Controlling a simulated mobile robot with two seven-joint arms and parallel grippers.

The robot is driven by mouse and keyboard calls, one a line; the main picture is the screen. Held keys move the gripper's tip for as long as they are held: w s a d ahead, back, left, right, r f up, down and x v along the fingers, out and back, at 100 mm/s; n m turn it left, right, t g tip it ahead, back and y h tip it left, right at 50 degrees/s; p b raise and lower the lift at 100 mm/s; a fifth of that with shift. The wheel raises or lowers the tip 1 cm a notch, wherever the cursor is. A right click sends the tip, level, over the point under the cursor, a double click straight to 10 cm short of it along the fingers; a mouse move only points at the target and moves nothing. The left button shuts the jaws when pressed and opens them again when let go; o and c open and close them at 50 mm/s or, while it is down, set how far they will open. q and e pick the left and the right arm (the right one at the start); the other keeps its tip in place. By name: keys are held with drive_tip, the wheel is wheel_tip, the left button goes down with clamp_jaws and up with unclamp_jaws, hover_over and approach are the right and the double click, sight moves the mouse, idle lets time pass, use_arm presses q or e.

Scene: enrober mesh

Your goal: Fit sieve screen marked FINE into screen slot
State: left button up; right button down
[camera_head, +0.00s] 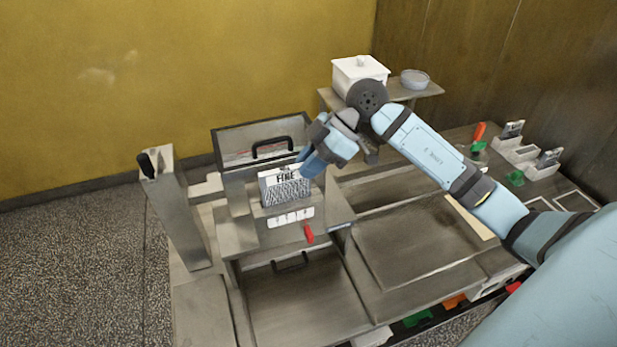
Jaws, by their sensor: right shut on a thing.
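The sieve screen marked FINE (286,190) stands upright with its label facing me, a white band above a grey mesh. My right gripper (309,169) comes in from the right and is shut on the screen at its upper right side. The screen is at the grey machine housing (236,229), just above a white labelled strip (291,217). I cannot tell whether its lower edge is inside the screen slot or only in front of it; the slot itself is hidden. My left gripper is not in view.
A lid with a black handle (273,147) stands behind the screen. A red lever (308,234) sticks out below it. A grey post (177,210) rises at left. A rack with other screens (529,151) stands at far right. The flat grey top (420,241) is clear.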

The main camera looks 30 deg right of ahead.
sight(309, 182)
wheel_tip(309, 182, down, 4)
drive_tip(key=shift+f+p, duration=0.15)
drive_tip(key=shift+p, duration=0.15)
drive_tip(key=shift+f, duration=0.25)
drive_tip(key=c, duration=1.1)
unclamp_jaws()
use_arm(q)
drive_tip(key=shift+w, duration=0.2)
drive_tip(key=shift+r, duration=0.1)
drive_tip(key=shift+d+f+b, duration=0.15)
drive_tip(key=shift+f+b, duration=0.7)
drive_tip(key=shift+b, duration=0.35)
use_arm(e)
drive_tip(key=v, duration=1.2)
drive_tip(key=shift+s, duration=0.1)
